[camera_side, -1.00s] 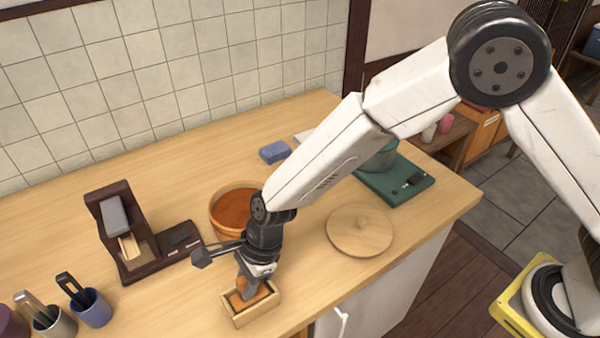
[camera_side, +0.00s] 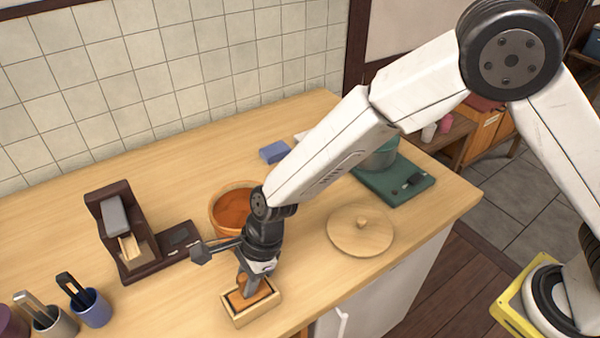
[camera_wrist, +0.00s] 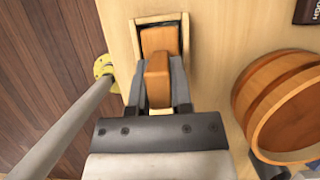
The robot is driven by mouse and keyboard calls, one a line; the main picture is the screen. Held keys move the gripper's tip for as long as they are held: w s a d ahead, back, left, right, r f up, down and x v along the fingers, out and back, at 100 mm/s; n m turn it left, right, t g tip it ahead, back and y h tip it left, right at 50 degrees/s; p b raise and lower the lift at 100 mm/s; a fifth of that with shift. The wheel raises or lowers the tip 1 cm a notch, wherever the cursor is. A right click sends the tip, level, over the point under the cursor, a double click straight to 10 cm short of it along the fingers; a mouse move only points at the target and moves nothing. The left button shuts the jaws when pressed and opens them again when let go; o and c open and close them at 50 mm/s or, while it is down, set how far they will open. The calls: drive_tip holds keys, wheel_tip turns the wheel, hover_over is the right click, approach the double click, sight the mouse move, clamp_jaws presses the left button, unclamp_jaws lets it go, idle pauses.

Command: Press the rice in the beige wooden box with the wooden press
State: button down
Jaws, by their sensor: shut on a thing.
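The beige wooden box (camera_side: 238,318) stands near the front edge of the counter; it also shows at the top of the wrist view (camera_wrist: 138,22). The wooden press has a brown plate (camera_side: 262,296) that sits inside the box's opening. Its handle block (camera_wrist: 157,72) stands between my fingers in the wrist view. My gripper (camera_side: 250,280) is shut on the press handle, directly above the box. A dark rim shows around the plate inside the box. The rice is hidden under the press.
A round wooden tub (camera_side: 213,208) stands just behind my gripper, with a flat round lid (camera_side: 345,240) to its right. A dark wooden stand (camera_side: 150,270), a blue cup (camera_side: 97,312) and a grey cup (camera_side: 58,328) are at the left.

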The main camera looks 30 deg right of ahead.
sight(241, 276)
drive_tip(key=shift+r, duration=1.75)
drive_tip(key=shift+r, duration=0.35)
drive_tip(key=shift+r, duration=0.7)
drive_tip(key=shift+r, duration=0.4)
drive_tip(key=shift+d, duration=0.1)
